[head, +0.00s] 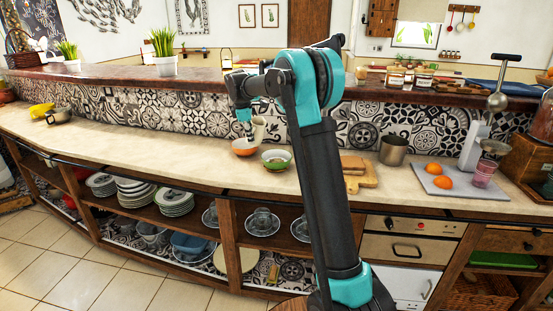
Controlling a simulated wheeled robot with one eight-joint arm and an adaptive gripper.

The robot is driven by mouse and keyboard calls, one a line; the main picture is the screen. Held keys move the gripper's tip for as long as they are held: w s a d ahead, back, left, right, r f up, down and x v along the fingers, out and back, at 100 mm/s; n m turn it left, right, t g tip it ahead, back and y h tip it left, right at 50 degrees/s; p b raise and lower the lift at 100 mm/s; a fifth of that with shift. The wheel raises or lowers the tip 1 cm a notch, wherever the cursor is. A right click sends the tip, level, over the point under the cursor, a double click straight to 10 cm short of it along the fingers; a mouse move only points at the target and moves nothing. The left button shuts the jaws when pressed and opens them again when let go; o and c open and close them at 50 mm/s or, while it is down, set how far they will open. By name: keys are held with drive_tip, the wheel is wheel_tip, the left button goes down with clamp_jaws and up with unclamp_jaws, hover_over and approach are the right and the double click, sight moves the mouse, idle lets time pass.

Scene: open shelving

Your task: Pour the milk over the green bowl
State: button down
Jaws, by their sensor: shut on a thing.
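The green bowl (276,160) stands upright on the counter, just left of my arm. An orange bowl (245,148) stands beside it on the left. My gripper (246,125) points down above the orange bowl, up and to the left of the green bowl. It is shut on a small pale container (259,128), which I take to be the milk. The container is small in view and partly hidden by the gripper, so its exact tilt and contents cannot be told.
A wooden board (361,178), a metal pot (393,150) and a grey tray (443,184) with oranges lie right of my arm. A raised dark ledge (190,73) runs behind the counter. Plates and glassware fill the shelves below. The counter left of the bowls is mostly clear.

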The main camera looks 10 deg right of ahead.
drive_tip(key=shift+w+a+r+g+h, duration=0.2)
drive_tip(key=shift+w+g+h, duration=0.1)
drive_tip(key=shift+g+h, duration=0.3)
drive_tip(key=shift+w+a+r+g+h, duration=0.15)
drive_tip(key=shift+w+r+g+h, duration=0.1)
drive_tip(key=shift+g+h, duration=0.3)
